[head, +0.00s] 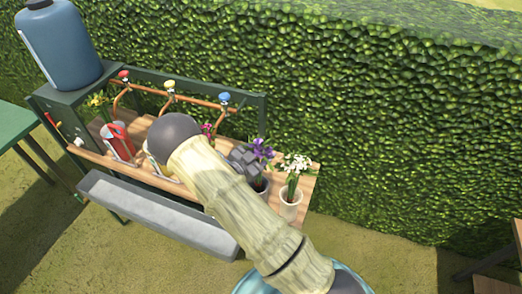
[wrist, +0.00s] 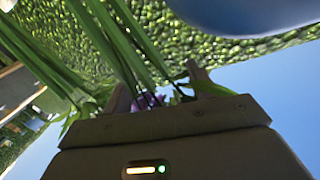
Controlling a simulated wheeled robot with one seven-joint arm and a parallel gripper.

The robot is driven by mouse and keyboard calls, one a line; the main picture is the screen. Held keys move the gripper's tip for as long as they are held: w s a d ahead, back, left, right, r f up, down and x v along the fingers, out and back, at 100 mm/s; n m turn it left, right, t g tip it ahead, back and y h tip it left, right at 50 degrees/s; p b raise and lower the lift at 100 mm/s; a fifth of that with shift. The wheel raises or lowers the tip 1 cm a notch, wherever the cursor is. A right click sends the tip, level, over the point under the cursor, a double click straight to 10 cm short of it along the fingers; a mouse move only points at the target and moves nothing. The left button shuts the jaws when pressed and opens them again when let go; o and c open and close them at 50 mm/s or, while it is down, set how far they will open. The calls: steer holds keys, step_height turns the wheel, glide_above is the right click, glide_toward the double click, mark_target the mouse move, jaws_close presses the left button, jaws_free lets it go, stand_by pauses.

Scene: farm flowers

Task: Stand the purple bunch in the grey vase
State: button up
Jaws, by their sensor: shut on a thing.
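The purple bunch (head: 263,149) shows in the head view at the right end of the wooden bench, with its blooms up. My gripper (head: 247,160) is right beside it, partly hidden behind my arm, and is shut on the bunch. In the wrist view my gripper (wrist: 160,92) has long green stems and leaves at its fingers, with a little purple (wrist: 148,101) between them. The dark grey vase (head: 262,186) stands on the bench directly below the blooms. Whether the stems are inside its mouth or just in front of it I cannot tell.
A pale pot with white flowers (head: 291,194) stands close to the right of the grey vase. A red item (head: 119,141), copper pipes with coloured taps (head: 170,91) and a big blue tank (head: 59,42) are to the left. A grey trough (head: 150,212) runs along the bench front.

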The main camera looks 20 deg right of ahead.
steer(key=shift+s, duration=0.15)
steer(key=o, duration=1.3)
steer(key=shift+o, duration=1.3)
steer(key=shift+d, duration=0.1)
steer(key=shift+s+a, duration=0.25)
steer(key=shift+a, duration=0.25)
steer(key=b+v, duration=0.3)
steer(key=v, duration=1.3)
steer(key=shift+s+b, duration=0.2)
steer(key=shift+b, duration=0.2)
steer(key=shift+w, duration=0.1)
